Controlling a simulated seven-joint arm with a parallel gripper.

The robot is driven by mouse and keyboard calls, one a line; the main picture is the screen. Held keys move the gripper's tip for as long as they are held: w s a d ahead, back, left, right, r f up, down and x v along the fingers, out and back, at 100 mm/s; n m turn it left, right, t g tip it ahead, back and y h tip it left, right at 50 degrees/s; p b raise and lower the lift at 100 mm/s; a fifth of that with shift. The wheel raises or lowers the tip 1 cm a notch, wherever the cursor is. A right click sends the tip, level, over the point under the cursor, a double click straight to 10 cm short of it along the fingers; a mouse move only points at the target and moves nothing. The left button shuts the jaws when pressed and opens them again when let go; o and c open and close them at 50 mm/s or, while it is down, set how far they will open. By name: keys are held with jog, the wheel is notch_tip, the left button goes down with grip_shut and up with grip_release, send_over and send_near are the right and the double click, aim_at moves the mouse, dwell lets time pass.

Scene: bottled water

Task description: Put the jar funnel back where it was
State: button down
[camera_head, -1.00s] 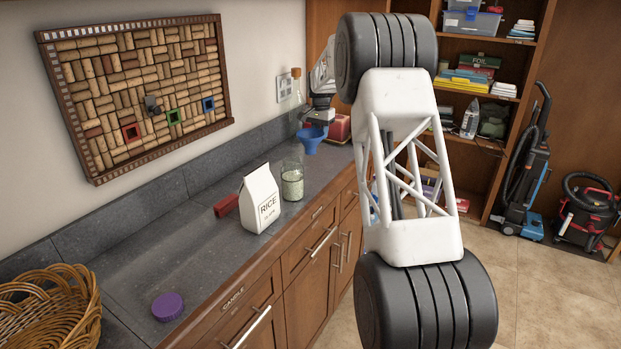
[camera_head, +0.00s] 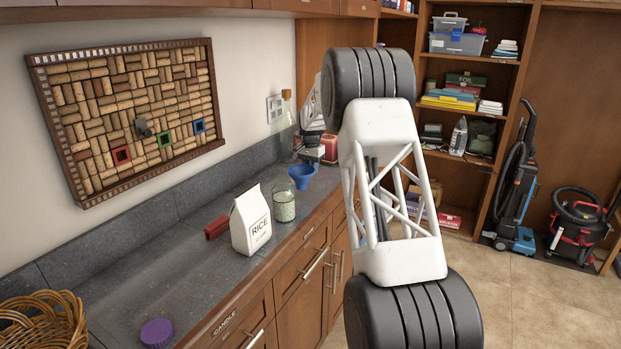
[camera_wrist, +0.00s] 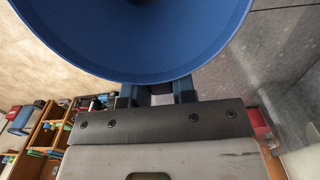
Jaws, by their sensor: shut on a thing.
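The blue jar funnel (camera_head: 302,175) is at the far part of the counter, just beyond the glass jar. In the wrist view its wide blue cone (camera_wrist: 145,45) fills the top of the picture. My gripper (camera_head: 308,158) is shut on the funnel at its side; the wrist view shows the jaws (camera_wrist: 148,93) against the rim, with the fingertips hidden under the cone. I cannot tell whether the funnel touches the counter. The glass jar (camera_head: 284,204) stands upright, partly filled with pale grains. A white rice carton (camera_head: 251,222) stands beside it.
A small red item (camera_head: 216,227), a purple lid (camera_head: 157,333) and a wicker basket (camera_head: 40,325) lie along the nearer counter. Counter between lid and carton is clear.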

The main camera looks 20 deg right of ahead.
jog(key=shift+f, duration=1.9)
jog(key=shift+f, duration=0.15)
jog(key=c, duration=0.9)
grip_release()
jog(key=shift+c, duration=0.2)
jog(key=shift+r, duration=0.2)
notch_tip(320, 180, up, 12)
